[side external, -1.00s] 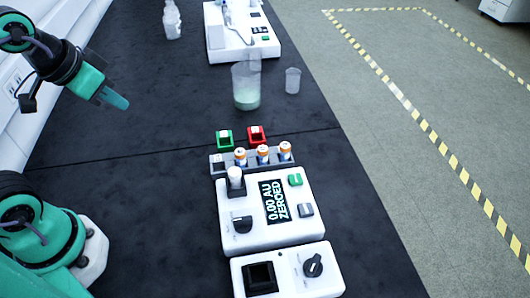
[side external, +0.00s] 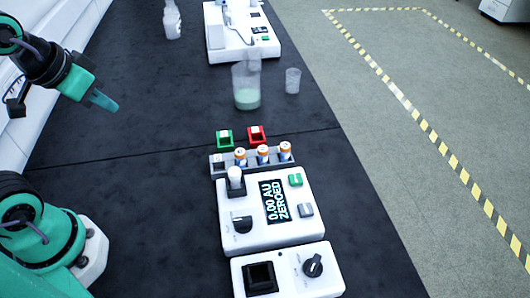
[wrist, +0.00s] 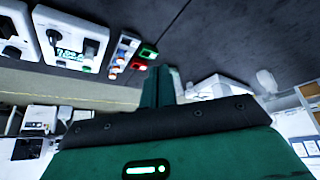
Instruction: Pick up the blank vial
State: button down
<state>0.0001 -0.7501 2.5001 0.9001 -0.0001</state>
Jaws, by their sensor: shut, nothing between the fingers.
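A white-capped vial (side external: 235,175), which looks like the blank vial, stands upright in the dark holder at the top left of the white meter (side external: 255,235). The meter's display (side external: 276,203) reads 0.00 AU ZEROED. Three vials with orange-and-white tops (side external: 263,154) stand in the grey rack (side external: 220,170) just behind the meter; the rack's leftmost slot looks empty. My gripper (side external: 107,102) is shut and empty, raised above the bench to the left, well apart from the vials. In the wrist view its shut fingers (wrist: 162,87) point away from the meter.
A green holder (side external: 225,142) and a red holder (side external: 256,140) stand behind the rack. A beaker with pale green liquid (side external: 246,90) and a smaller beaker (side external: 292,81) stand farther back. A white box with a dark well and knob (side external: 290,283) is in front. The left bench is clear.

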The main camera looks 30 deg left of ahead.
jog(key=c, duration=2.2)
grip_release()
jog(key=c, duration=1.1)
grip_release()
jog(key=n+g, duration=0.3)
jog(key=g, duration=0.2)
send_over(234, 171)
jog(key=a, duration=0.1)
notch_tip(234, 171, down, 8)
jog(key=shift+f, duration=0.15)
jog(key=shift+w+d+f+n+g, duration=0.1)
jog(key=shift+d+f+n+g, duration=0.25)
jog(key=shift+d, duration=0.15)
jog(key=shift+f, duration=3.9)
